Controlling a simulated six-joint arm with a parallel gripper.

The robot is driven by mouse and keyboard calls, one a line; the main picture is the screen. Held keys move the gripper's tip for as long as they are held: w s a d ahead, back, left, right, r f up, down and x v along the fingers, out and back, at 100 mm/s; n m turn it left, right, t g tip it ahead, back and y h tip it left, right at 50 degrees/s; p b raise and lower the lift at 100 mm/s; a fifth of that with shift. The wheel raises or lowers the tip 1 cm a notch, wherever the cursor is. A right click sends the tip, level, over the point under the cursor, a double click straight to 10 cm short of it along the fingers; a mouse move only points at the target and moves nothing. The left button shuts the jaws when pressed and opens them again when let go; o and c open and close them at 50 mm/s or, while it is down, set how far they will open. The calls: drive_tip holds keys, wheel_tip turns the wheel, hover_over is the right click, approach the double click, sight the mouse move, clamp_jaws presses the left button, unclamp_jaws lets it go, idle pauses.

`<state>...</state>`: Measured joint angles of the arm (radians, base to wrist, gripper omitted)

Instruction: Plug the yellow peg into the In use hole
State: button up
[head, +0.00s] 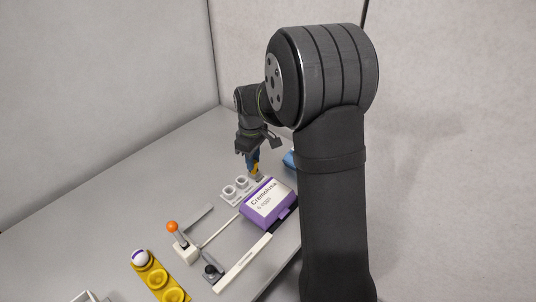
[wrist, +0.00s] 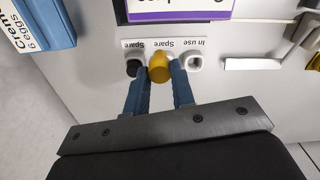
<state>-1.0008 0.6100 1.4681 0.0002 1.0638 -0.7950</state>
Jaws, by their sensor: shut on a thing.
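My gripper (head: 253,165) points down over the white hole plate (head: 236,201), its blue fingers (wrist: 161,72) shut on the yellow peg (wrist: 159,68). In the wrist view the peg covers the middle hole, marked Spare. In the head view the peg (head: 256,169) shows at the fingertips, and it looks held above the plate; its lower end is hard to make out. The In use hole (wrist: 195,63) is a white ring with an open centre, to the right of the peg in the wrist view. The other Spare hole (wrist: 134,67), at left, has a black piece in it.
A blue carton (wrist: 42,22) lies on the other side. Bare table lies left of the plate in the head view.

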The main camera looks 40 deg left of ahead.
drive_tip(key=shift+s+a+f, duration=0.85)
drive_tip(key=shift+s+f, duration=0.25)
drive_tip(key=shift+f, duration=0.15)
drive_tip(key=shift+s+a+f, duration=0.9)
drive_tip(key=shift+s+f, duration=0.25)
drive_tip(key=shift+f, duration=0.15)
drive_tip(key=shift+s+a+f, duration=0.85)
drive_tip(key=shift+s+f, duration=0.25)
drive_tip(key=shift+f, duration=0.15)
drive_tip(key=shift+f, duration=0.6)
drive_tip(key=o, duration=1)
drive_tip(key=shift+r, duration=0.1)
wheel_tip(320, 180, up, 17)
drive_tip(key=shift+r, duration=0.15)
drive_tip(key=shift+r, duration=1.7)
drive_tip(key=shift+f, duration=1.55)
